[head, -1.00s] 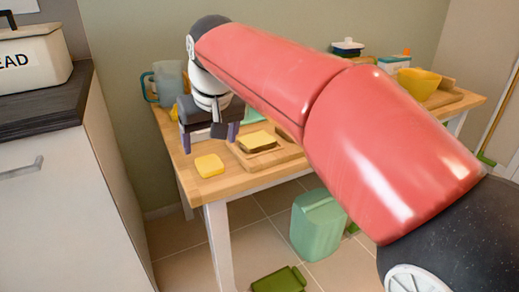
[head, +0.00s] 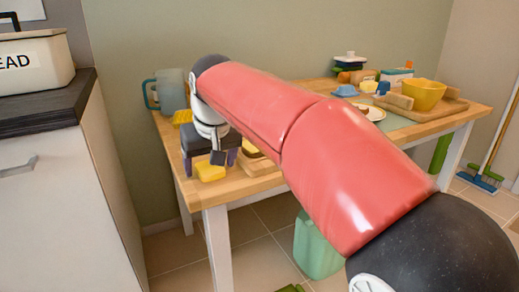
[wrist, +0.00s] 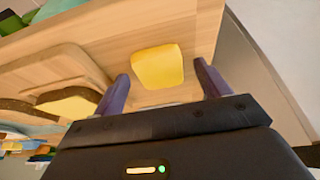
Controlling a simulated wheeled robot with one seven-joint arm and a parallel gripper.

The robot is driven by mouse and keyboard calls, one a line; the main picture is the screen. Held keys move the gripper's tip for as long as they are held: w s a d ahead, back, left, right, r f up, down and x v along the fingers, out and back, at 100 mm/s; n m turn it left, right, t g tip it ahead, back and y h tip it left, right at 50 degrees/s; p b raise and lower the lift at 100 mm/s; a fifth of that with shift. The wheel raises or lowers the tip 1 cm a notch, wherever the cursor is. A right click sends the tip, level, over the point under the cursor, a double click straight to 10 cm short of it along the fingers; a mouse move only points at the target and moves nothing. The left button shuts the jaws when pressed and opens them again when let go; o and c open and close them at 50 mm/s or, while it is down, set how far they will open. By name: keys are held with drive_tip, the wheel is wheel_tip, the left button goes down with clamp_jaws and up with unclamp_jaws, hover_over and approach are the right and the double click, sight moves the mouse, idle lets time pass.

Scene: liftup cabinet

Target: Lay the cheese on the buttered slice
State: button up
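The cheese (wrist: 157,66) is a yellow slab lying flat on the table near its front left corner; it also shows in the head view (head: 210,172). My gripper (wrist: 160,80) is open, with its two purple fingers on either side of the cheese's near end and a gap on both sides. In the head view my gripper (head: 209,163) is low over the table beside the cheese. The buttered slice (wrist: 68,102) lies on a wooden board (wrist: 50,62), left of my gripper in the wrist view. In the head view my arm and gripper hide most of it.
A blue-grey jug (head: 172,90) stands behind my gripper. A yellow bowl (head: 422,95) sits on a board at the table's right, with a plate (head: 371,112) and small items nearby. A counter with a bread bin (head: 35,65) stands at left. A green bin (head: 316,245) is under the table.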

drive_tip(key=c, duration=0.8)
drive_tip(key=shift+r+p, duration=2.45)
drive_tip(key=shift+r, duration=0.05)
drive_tip(key=shift+c, duration=0.2)
